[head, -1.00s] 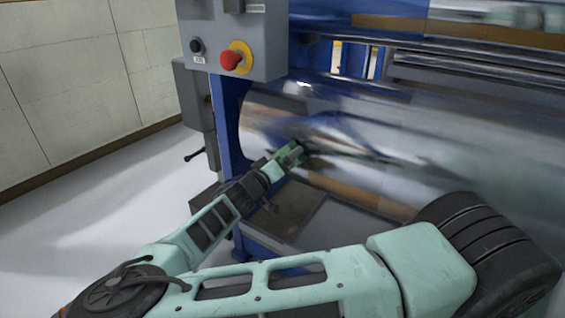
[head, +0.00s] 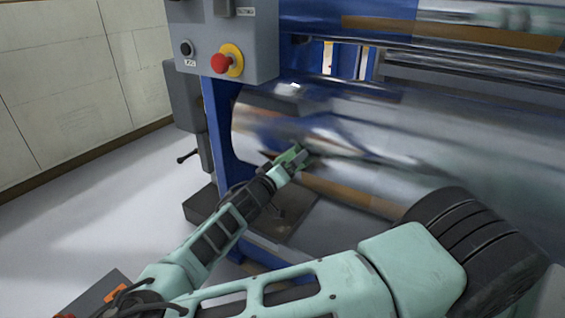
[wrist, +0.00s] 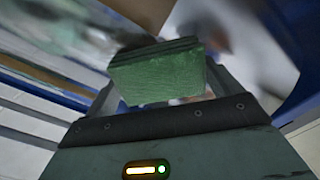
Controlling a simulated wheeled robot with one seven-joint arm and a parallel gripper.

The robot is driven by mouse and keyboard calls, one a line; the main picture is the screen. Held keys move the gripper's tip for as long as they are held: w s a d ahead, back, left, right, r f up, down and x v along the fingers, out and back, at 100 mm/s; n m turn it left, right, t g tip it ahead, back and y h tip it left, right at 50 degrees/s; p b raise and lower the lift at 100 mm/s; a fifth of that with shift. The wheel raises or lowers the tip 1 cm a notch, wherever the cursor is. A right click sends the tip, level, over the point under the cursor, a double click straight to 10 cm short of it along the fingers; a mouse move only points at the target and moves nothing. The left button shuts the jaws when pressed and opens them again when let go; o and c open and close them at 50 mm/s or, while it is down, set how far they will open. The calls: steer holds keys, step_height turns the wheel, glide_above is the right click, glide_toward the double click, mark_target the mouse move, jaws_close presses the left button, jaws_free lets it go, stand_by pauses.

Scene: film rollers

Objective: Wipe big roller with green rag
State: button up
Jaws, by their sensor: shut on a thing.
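The big roller (head: 400,125) is a wide, shiny metal cylinder lying across the machine in the head view; it also fills the upper part of the wrist view. My gripper (head: 293,159) is at the lower left part of the roller, near its left end. It is shut on the folded green rag (wrist: 160,75), which sticks out past the fingers in the wrist view. The rag also shows as a small green patch in the head view (head: 287,156). The rag is at or very near the roller surface; I cannot tell whether it touches.
A grey control box (head: 222,40) with a red emergency button (head: 221,63) hangs at the upper left. The blue machine frame (head: 222,125) stands beside the roller's left end. A brown bar (head: 345,194) runs below the roller. The white floor (head: 80,215) at left is clear.

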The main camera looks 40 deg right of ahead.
mark_target(277, 161)
steer(key=shift+s+d+p, duration=0.15)
steer(key=shift+s+d, duration=0.15)
steer(key=shift+s, duration=0.35)
steer(key=shift+s+d+p, duration=0.15)
steer(key=shift+s+d, duration=0.1)
steer(key=shift+s, duration=0.45)
steer(key=shift+s+d+p, duration=0.15)
steer(key=shift+s+d, duration=0.15)
steer(key=shift+s, duration=0.35)
steer(key=shift+s+d+p, duration=0.15)
steer(key=shift+s+d, duration=0.15)
steer(key=shift+s, duration=0.65)
steer(key=shift+s+d+p, duration=0.1)
steer(key=shift+s+d, duration=0.2)
steer(key=shift+s, duration=0.7)
steer(key=shift+s+d+p, duration=0.15)
steer(key=shift+s+d, duration=0.15)
steer(key=shift+s, duration=0.65)
steer(key=shift+d, duration=0.1)
steer(key=shift+w, duration=0.1)
